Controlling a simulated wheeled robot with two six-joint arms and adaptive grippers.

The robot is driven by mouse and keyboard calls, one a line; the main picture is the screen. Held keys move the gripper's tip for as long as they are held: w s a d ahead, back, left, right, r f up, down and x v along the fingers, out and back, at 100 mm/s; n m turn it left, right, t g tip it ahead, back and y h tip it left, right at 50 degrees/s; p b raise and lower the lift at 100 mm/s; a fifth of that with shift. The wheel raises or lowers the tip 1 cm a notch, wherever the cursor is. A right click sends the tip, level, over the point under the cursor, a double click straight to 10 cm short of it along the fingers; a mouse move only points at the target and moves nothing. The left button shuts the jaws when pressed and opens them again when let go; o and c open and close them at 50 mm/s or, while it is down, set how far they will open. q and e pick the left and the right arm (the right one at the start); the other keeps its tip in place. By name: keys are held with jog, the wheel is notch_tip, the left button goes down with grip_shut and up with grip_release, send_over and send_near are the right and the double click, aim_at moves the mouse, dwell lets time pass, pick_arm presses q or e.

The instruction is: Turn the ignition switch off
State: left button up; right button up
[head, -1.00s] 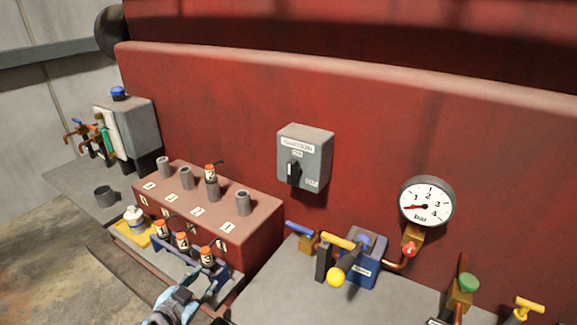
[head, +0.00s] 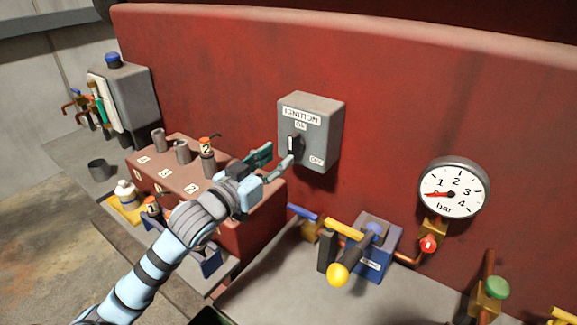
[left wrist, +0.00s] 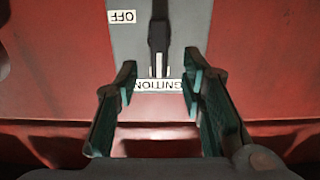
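The ignition switch (head: 324,124) is a grey box on the red wall, labelled IGNITION at the top, ON below that and OFF at the lower right. Its black knob (head: 294,147) stands upright, with its white mark toward ON. In the left wrist view the box shows upside down, with the knob (left wrist: 158,35) ahead between the fingertip lines. My left gripper (head: 273,162) is open and empty, just left of and in front of the knob. Its two teal fingers (left wrist: 159,82) are well apart; I cannot tell whether either touches the knob. My right gripper is not in view.
A red block (head: 262,220) with grey posts is behind and below my left arm. A pressure gauge (head: 453,189) is on the wall to the right. A blue valve unit (head: 376,262) with a yellow-knobbed lever stands below the switch. The wall around the switch is clear.

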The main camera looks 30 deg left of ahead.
aim_at(290, 147)
pick_arm(q)
jog(key=w, duration=0.3)
jog(key=w+d+b, duration=0.1)
jog(key=w, duration=0.1)
jog(key=shift+w+f, duration=0.2)
jog(key=shift+w, duration=0.15)
jog(key=shift+r, duration=0.15)
jog(key=shift+s+r, duration=0.15)
grip_shut()
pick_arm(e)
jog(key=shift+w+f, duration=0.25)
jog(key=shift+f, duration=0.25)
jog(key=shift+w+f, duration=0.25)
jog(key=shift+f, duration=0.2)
